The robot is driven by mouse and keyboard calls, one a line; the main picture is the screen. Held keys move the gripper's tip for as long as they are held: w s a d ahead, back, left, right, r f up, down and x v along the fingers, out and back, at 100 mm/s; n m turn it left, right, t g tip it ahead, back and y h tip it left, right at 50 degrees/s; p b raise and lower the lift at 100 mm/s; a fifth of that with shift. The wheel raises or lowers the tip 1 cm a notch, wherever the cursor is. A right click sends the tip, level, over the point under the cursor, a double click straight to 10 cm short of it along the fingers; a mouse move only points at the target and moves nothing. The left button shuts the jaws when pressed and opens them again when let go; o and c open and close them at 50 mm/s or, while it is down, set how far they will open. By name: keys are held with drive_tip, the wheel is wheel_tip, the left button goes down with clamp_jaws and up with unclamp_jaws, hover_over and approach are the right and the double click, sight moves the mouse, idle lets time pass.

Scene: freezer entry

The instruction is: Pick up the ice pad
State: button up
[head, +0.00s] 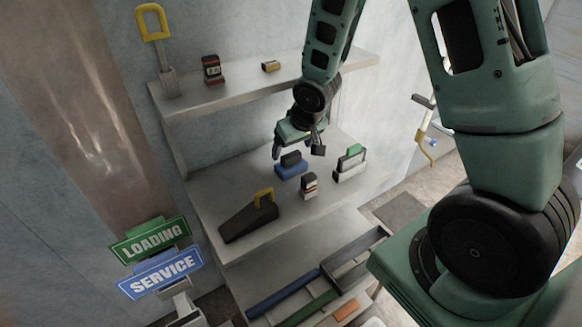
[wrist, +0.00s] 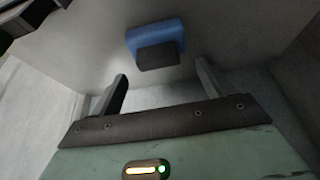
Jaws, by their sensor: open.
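A blue block with a dark raised grip (head: 290,171) sits on the lower shelf, toward its back; I take it to be the ice pad, though no label shows. My gripper (head: 297,152) is open and empty, close above and around the block's dark top in the head view. The wrist view shows the block (wrist: 150,32) beyond the fingertips, between their lines. The dark grip (wrist: 158,56) faces my gripper (wrist: 161,76). The fingers are apart from the block in the wrist view, and nothing is between them.
On the same lower shelf (head: 225,195) are a dark wedge with yellow handle (head: 248,220), a small striped block (head: 309,186) and a white-and-green item (head: 350,164). An upper shelf (head: 225,95) overhangs the back. Trays of strips (head: 310,290) lie below, with signs (head: 155,255) at left.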

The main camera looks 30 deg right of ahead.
sight(291, 154)
drive_tip(key=x, duration=0.4)
drive_tip(key=shift+d+f, duration=0.1)
drive_tip(key=shift+f, duration=0.1)
drive_tip(key=c, duration=0.6)
drive_tip(key=shift+r, duration=0.15)
